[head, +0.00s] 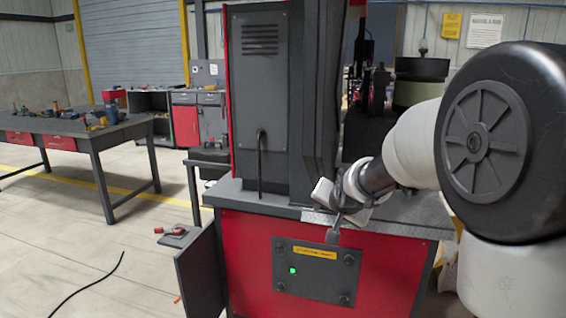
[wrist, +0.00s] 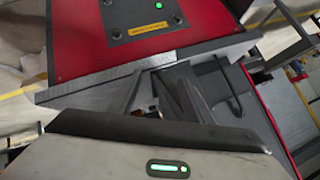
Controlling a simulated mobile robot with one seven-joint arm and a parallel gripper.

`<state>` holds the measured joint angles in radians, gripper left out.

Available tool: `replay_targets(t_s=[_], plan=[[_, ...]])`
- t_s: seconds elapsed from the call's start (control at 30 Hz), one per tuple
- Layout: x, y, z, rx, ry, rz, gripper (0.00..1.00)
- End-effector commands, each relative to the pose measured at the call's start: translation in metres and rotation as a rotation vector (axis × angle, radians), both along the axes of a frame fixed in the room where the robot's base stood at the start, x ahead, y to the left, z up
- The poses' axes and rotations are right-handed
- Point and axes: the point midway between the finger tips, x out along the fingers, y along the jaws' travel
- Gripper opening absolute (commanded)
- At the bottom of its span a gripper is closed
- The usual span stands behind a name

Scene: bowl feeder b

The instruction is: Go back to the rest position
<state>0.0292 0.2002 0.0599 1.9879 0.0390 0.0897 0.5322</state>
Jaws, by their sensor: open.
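My gripper (head: 338,212) is at the end of my arm, in front of the ledge of a red and dark grey machine (head: 262,110) in the head view. In the wrist view my gripper (wrist: 152,90) shows its two dark fingers spread apart, with nothing seen between them. The fingers overlap the machine's grey ledge (wrist: 95,84) in that view; I cannot tell how large the gap to it is. My arm comes in from the right and hides part of the machine's right side.
A panel with a green light (head: 312,270) is on the machine's red front. A dark open door (head: 198,272) stands out at its left. A workbench with tools (head: 75,125) is at the far left. A cable (head: 90,285) lies on the floor; the floor between is mostly clear.

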Motion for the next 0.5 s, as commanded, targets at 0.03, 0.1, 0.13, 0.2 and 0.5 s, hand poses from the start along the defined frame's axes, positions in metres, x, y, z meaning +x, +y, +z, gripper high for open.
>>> replay_targets(t_s=[0.03, 0.1, 0.13, 0.2, 0.5], plan=[[-0.030, -0.001, 0.020, -0.041, 0.019, 0.031, 0.47], [-0.071, -0.004, 0.034, -0.099, 0.064, 0.078, 0.47], [-0.090, -0.005, 0.039, -0.122, 0.081, 0.098, 0.47], [-0.133, -0.007, 0.048, -0.174, 0.125, 0.146, 0.47], [-0.274, -0.015, 0.047, -0.314, 0.269, 0.310, 0.47]])
